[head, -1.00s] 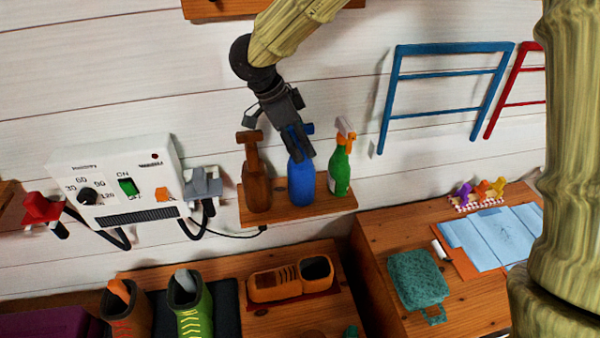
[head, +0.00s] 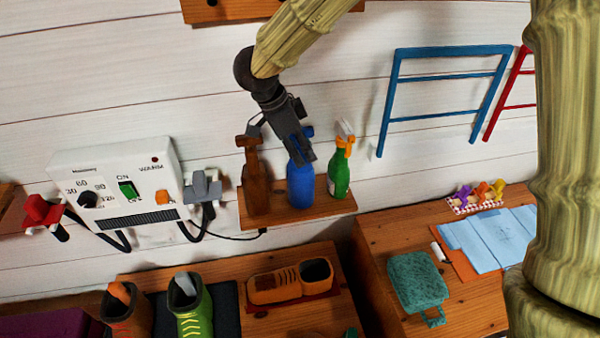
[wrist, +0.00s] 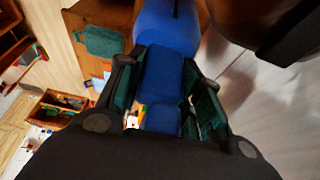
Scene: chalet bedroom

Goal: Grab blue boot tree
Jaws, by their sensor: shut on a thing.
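A blue, bottle-shaped thing (head: 300,187) stands upright on a small wooden wall shelf (head: 312,213), between a brown bottle and a green one. I cannot make out a separate blue boot tree. My gripper (head: 302,148) reaches down from above and is shut on the upper part of the blue thing. In the wrist view, the blue thing (wrist: 164,30) runs down between the two fingers of my gripper (wrist: 163,95). The fingers hide part of its top. I cannot tell whether its base still touches the shelf.
A brown bottle (head: 256,188) stands close on the left and a green spray bottle (head: 339,175) on the right. A white dryer unit (head: 125,185) hangs on the wall at left. Boots (head: 190,310) stand below. A blue rack (head: 445,95) is at upper right.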

